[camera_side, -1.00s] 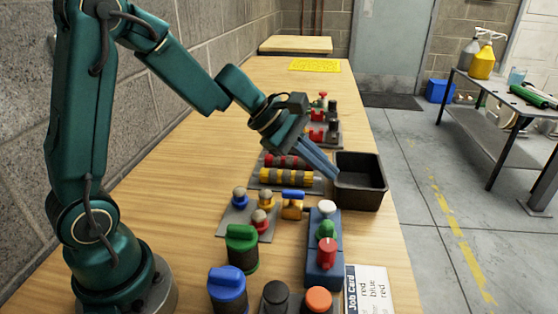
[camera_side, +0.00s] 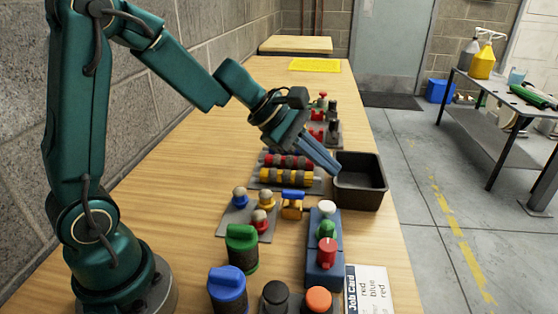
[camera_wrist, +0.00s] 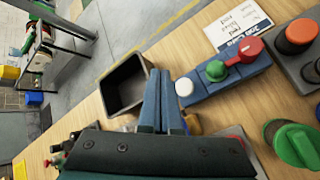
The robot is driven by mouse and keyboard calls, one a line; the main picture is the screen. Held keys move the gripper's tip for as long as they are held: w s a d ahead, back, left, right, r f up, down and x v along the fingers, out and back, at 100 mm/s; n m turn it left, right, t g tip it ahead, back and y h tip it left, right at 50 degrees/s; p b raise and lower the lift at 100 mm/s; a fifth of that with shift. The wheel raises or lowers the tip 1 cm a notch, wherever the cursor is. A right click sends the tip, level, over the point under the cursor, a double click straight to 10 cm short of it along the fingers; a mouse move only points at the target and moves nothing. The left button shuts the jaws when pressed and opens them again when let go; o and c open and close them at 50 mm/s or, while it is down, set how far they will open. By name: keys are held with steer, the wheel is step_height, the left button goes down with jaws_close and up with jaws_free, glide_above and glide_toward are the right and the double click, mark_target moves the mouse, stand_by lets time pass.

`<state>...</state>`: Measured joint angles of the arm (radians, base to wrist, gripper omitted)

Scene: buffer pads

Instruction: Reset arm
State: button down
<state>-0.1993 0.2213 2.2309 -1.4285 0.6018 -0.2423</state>
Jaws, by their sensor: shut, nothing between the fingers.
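My gripper (camera_side: 336,168) is shut and empty. Its blue fingers point down and to the right, above the table by the near left edge of the dark bin (camera_side: 372,205). In the wrist view the shut fingers (camera_wrist: 160,78) lie between the bin (camera_wrist: 108,88) and a blue block (camera_wrist: 222,92). The bin looks empty. A job card (camera_side: 372,290) reading red, blue, red lies at the front right. The blue block (camera_side: 313,262) carries a white, a green and a red knob.
A grey plate (camera_side: 232,225) holds blue, yellow and red knobs. Green (camera_side: 242,240) and blue (camera_side: 227,285) capped jars and an orange button (camera_side: 319,298) stand in front. Bare table (camera_side: 170,185) lies left.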

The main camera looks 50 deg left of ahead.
steer(key=s+d+r+m, duration=0.3)
steer(key=s+r+m, duration=0.1)
steer(key=s+m, duration=0.2)
steer(key=s+d+r+m, duration=0.3)
steer(key=s+r+m, duration=0.1)
steer(key=s+m, duration=0.2)
steer(key=s+a+f+m+g+y, duration=0.1)
steer(key=s+a+f+m+y, duration=0.4)
steer(key=s+a+m+y, duration=0.1)
steer(key=shift+s+a+f+m+g, duration=0.45)
steer(key=shift+s+a, duration=0.3)
steer(key=shift+s, duration=0.45)
